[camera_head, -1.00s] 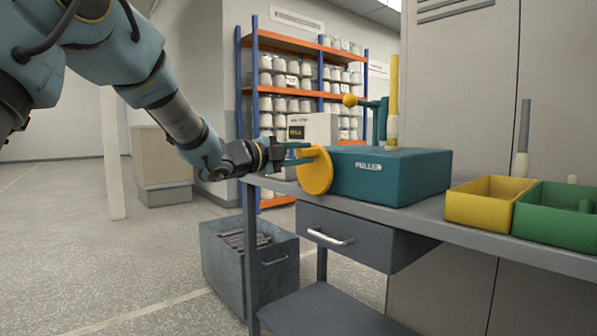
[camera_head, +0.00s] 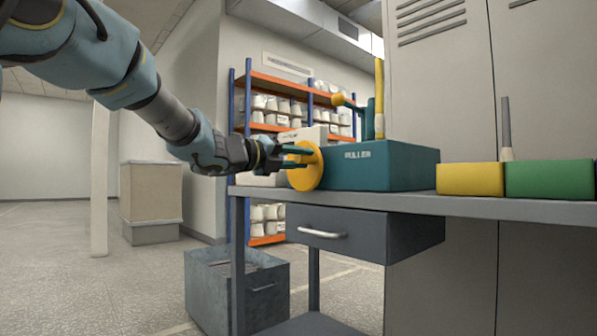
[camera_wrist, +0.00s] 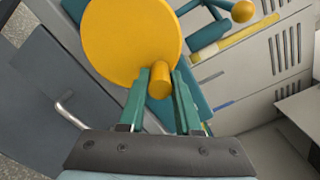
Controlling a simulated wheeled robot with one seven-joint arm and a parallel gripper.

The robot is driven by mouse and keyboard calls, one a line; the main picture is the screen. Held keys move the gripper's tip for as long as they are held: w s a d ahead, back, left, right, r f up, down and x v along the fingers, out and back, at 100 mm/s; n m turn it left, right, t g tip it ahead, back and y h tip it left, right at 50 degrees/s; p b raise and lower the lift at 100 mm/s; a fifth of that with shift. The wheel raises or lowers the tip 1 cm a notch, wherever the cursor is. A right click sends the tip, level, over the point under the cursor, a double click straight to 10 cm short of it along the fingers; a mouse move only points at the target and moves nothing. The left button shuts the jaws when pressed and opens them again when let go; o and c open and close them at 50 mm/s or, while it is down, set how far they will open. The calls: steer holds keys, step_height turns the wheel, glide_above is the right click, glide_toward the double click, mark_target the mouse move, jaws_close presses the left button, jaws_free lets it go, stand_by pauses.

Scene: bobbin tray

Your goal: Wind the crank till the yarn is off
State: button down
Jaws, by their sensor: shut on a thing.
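The teal puller box (camera_head: 385,166) stands on the grey bench. Its yellow crank disc (camera_head: 306,166) is on the left end of the box and fills the upper left of the wrist view (camera_wrist: 130,40). My gripper (camera_head: 292,157) is at the disc. In the wrist view its teal fingers (camera_wrist: 161,98) are on both sides of the yellow crank knob (camera_wrist: 160,82), shut on it. A yellow bobbin (camera_head: 379,95) stands upright behind the box, with a teal arm and yellow ball (camera_head: 338,99) beside it. I cannot make out any yarn strand.
A yellow bin (camera_head: 470,179) and a green bin (camera_head: 550,180) stand on the bench (camera_head: 420,202) to the right, with a grey spindle (camera_head: 506,125) behind. A drawer (camera_head: 335,232) hangs below. A metal bin (camera_head: 235,290) is on the floor, and shelves of spools (camera_head: 295,90) are behind.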

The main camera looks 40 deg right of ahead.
steer(key=shift+s+f+m+b, duration=0.1)
steer(key=shift+f+m+b, duration=0.3)
steer(key=shift+m+b, duration=0.45)
steer(key=c, duration=0.6)
jaws_free()
steer(key=shift+a, duration=0.1)
steer(key=a+p, duration=0.2)
steer(key=a, duration=0.8)
steer(key=shift+w+a, duration=0.3)
